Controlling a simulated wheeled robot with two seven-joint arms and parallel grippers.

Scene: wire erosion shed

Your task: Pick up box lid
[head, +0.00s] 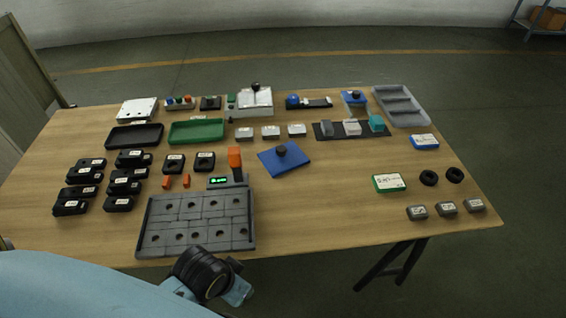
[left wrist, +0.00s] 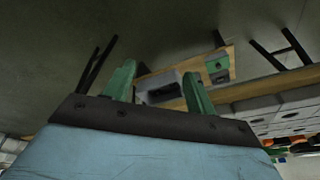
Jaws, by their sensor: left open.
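The likely box lid is a flat blue square plate (head: 295,165) with a black knob on top, lying alone near the middle of the table in the head view. A second blue lid with a dark knob (head: 353,97) sits at the back on a small box. My left gripper (left wrist: 160,78) is open, its two green fingers apart with nothing held between them. In the head view the left hand (head: 238,291) is low, in front of the table's near edge, well short of the blue plate. My right gripper is not in view.
A grey slotted plate (head: 197,203) lies at the near edge, with an orange-topped device (head: 235,160) behind it. Black blocks (head: 85,172) fill the left. A dark mat (head: 324,130) with blocks is behind the blue plate. Bare wood (head: 320,205) lies in front of it.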

